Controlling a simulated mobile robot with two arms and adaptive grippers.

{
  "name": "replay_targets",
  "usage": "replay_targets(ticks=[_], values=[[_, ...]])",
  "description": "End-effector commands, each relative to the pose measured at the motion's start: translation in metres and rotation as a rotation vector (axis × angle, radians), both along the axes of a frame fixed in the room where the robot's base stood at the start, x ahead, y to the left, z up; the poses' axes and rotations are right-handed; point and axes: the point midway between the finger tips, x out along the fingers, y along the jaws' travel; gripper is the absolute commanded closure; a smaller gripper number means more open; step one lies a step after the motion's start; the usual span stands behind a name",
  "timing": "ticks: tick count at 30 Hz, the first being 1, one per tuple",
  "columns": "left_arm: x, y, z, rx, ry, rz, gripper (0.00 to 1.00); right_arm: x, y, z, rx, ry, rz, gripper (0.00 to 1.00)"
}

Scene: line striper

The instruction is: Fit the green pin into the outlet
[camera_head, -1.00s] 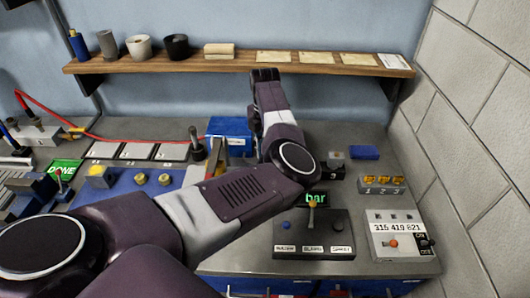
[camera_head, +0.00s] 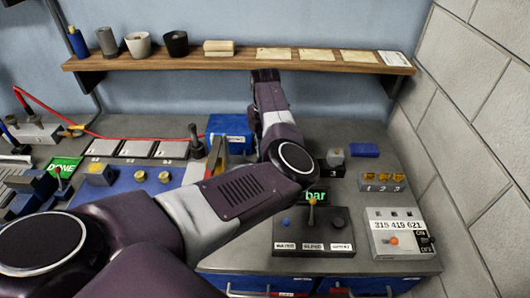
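I cannot make out a green pin or its outlet in this view. My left arm reaches in from the lower left, bends above the bench and points toward the back wall. Its gripper is not distinguishable; the arm links cover that area. They also hide part of the bench behind and below them. My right gripper is not in view. A green "DONE" plate (camera_head: 65,168) lies on the left of the bench. A small green "bar" display (camera_head: 316,196) sits above a dark lever box (camera_head: 313,233), partly covered by my arm.
A wooden shelf (camera_head: 235,63) with cups and cards runs along the wall. A blue box (camera_head: 230,126) stands at the back. A row of yellow pieces (camera_head: 383,177) and a white numbered box (camera_head: 398,233) are at the right. A brick wall (camera_head: 475,120) bounds the right side.

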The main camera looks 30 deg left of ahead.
Motion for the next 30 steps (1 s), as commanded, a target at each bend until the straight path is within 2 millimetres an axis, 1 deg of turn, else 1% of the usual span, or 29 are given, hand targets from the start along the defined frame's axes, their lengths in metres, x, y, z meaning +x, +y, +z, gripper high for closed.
replay_targets(ticks=[9,10,15,21,22,24,25,30], values=[[-0.0003,0.0004,-0.0089,0.000,0.001,0.000,1.00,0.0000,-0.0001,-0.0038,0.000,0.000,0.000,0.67],[-0.0003,0.0004,-0.0088,0.001,0.001,0.001,0.78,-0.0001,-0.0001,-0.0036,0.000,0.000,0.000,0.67],[-0.0002,0.0003,-0.0082,0.000,0.001,0.000,0.60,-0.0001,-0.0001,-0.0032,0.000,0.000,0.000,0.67],[-0.0001,0.0001,-0.0080,0.000,0.000,0.000,0.59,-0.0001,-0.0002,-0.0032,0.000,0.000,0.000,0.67],[-0.0001,0.0000,-0.0081,0.000,0.000,0.000,0.57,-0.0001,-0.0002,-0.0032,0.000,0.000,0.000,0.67],[-0.0001,0.0000,-0.0080,0.000,0.000,0.000,0.49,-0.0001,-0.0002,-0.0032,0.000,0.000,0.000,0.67],[-0.0001,0.0000,-0.0080,0.000,0.000,0.000,0.47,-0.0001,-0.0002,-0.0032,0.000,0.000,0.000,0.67],[0.0000,0.0000,-0.0079,0.000,0.000,0.000,0.47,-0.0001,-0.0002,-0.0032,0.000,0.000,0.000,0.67]])
